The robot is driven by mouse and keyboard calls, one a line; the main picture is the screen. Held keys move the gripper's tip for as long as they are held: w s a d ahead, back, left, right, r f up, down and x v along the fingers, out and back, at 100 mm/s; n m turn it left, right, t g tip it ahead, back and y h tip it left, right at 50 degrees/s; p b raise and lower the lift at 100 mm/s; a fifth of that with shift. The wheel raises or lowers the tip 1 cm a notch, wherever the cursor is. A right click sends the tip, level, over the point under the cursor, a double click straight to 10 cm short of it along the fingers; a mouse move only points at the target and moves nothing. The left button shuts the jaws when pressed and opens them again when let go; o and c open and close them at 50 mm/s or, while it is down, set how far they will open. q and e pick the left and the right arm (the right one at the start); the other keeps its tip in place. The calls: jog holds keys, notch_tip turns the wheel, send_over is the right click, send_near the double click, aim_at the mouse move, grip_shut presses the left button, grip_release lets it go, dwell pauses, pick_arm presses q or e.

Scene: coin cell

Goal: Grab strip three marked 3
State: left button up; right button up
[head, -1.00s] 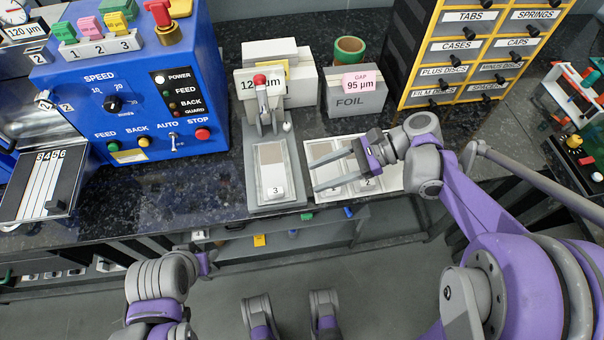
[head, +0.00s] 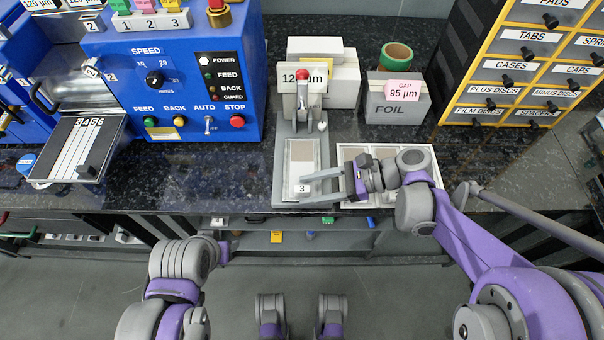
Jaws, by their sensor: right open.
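The strip marked 3 (head: 302,158) is a pale strip with a greyish upper part and a white tag reading 3 at its near end. It lies flat on the grey plate (head: 283,180) of the gauge stand, below its red-knobbed lever. My right gripper (head: 297,190) is open and comes in from the right. Its two fingers reach over the near end of the strip, one on each side of the 3 tag in the picture. I cannot tell whether they touch it. Of my left arm only links show at the lower left; its gripper is not visible.
A white tray (head: 436,165) with more strips lies right of the plate, partly hidden by my right gripper. The blue machine (head: 190,90) stands left. The FOIL box (head: 396,105) and labelled drawers (head: 505,65) stand behind and right. Dark counter is clear between machine and plate.

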jog(key=shift+a, duration=0.1)
grip_shut()
dwell(0.5)
